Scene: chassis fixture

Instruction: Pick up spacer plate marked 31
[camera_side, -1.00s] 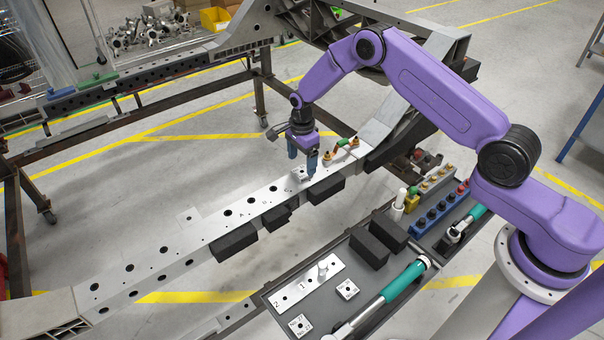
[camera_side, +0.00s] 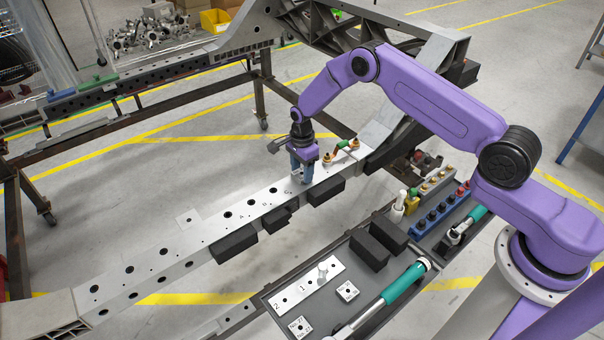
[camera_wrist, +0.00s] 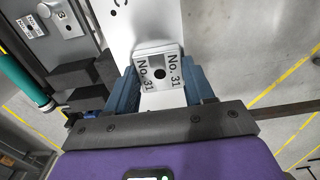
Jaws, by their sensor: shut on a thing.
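The spacer plate marked No. 31 (camera_wrist: 160,68) is a small light square plate with a dark centre hole. In the wrist view it sits between the two blue fingers of my gripper (camera_wrist: 161,90), which are shut on it. In the side view my gripper (camera_side: 301,172) is low over the far end of the long metal rail (camera_side: 215,228), and the plate is mostly hidden by the fingers. I cannot tell whether the plate touches the rail.
Black blocks (camera_side: 234,246) sit along the rail's near side. The grey tray (camera_side: 275,325) holds other marked plates (camera_side: 347,291), a teal-handled tool (camera_side: 404,284) and black blocks.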

